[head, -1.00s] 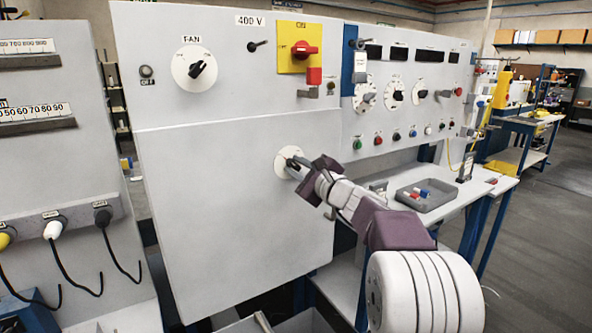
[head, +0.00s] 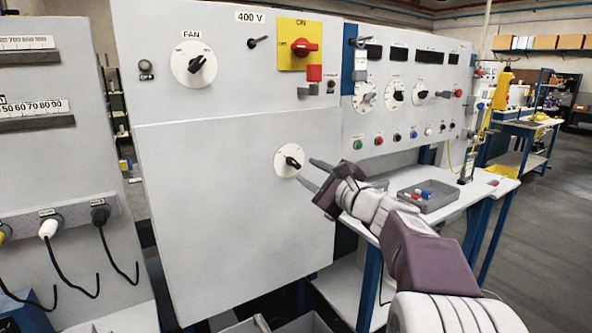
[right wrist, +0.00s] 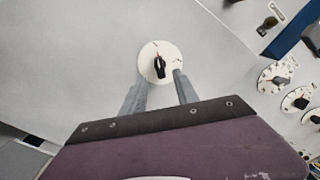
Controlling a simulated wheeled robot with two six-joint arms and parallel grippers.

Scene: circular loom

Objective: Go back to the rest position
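My right gripper (head: 306,171) is open and empty, just off the grey cabinet front, to the right of a small dial with a black knob (head: 290,162). The fingers are apart from the knob, with a gap between them. In the right wrist view, the dial's black knob (right wrist: 160,66) shows ahead of the two spread grey fingertips (right wrist: 160,78), with nothing held between them. The knob points diagonally in the head view. My left gripper is not in view.
The cabinet carries a FAN dial (head: 194,65) and a red switch on a yellow plate (head: 298,47). A grey tray (head: 444,202) with small coloured parts sits on the white bench at right. Cables hang from plugs at left. Open floor lies at far right.

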